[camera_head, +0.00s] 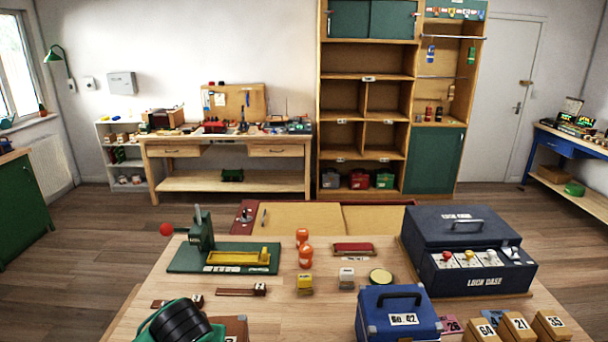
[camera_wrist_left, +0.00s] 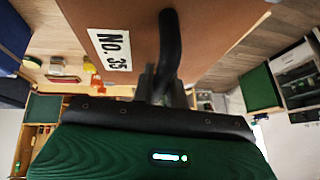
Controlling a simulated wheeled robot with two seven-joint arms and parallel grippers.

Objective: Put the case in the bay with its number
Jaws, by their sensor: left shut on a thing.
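A brown case (camera_wrist_left: 100,25) with a white "No. 35" label fills the upper part of the left wrist view; its black handle (camera_wrist_left: 169,45) is between my left gripper's fingers (camera_wrist_left: 160,85). In the head view my left gripper and wrist are at the bottom left, with a bit of the brown case (camera_head: 235,328) showing beside them. The tall wooden shelf (camera_head: 321,120) has several open bays with small white tags, too small to read. Its bottom row holds a grey case (camera_head: 331,179), a red case (camera_head: 359,179) and a green case (camera_head: 384,179). My right gripper is out of view.
A blue case (camera_head: 398,315), labelled 42, stands on the near table (camera_head: 330,320). A larger dark blue box (camera_head: 465,250) is behind it. Wooden blocks numbered 64, 21 and 35 (camera_head: 552,325) are at right. A red-edged desk (camera_head: 300,216) stands between table and shelf.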

